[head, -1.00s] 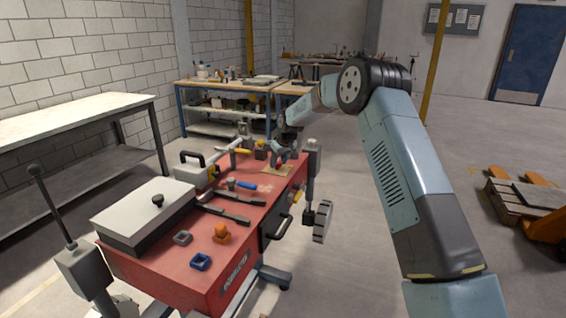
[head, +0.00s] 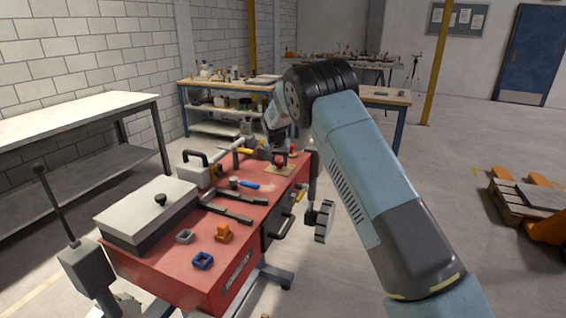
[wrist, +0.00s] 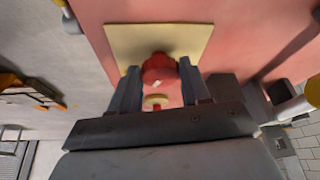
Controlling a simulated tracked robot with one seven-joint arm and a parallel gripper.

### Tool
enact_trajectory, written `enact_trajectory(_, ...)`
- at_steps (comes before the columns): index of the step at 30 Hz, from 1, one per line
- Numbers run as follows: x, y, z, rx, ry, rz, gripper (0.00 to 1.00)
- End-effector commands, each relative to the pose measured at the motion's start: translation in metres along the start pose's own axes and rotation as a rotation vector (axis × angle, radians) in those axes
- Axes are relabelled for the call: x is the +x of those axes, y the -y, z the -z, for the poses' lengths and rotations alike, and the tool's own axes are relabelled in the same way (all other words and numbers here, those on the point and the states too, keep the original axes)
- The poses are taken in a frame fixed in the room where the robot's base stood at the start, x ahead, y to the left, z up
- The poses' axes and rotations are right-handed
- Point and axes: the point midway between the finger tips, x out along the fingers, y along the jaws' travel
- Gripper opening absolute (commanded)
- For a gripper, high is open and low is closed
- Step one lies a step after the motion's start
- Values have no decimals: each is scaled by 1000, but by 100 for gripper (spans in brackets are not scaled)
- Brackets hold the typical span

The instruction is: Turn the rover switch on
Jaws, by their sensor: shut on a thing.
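The rover switch shows as a red rotary knob (wrist: 157,66) with a small white mark, on a square yellow plate (wrist: 120,38) in the wrist view. My gripper (wrist: 159,72) has one finger on each side of the knob and is shut on it. In the head view the red knob (head: 281,162) and its tan plate (head: 279,171) sit near the far end of the red cart top, beneath my wrist. The fingers are small and partly hidden there. Whether the switch is on cannot be told.
The red cart (head: 262,203) carries a white-lidded box (head: 147,207), dark flat tools (head: 228,214), a blue ring (head: 203,261) and an orange block (head: 223,234).

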Motion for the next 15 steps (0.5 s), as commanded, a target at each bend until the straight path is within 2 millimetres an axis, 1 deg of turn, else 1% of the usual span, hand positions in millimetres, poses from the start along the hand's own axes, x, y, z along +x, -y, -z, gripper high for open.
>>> enact_trajectory(1, 0, 5, -2, 18, 1, -5, 16)
enact_trajectory(9, 0, 5, -2, 123, 3, -49, 16)
enact_trajectory(15, 0, 4, -1, 171, 2, -69, 16)
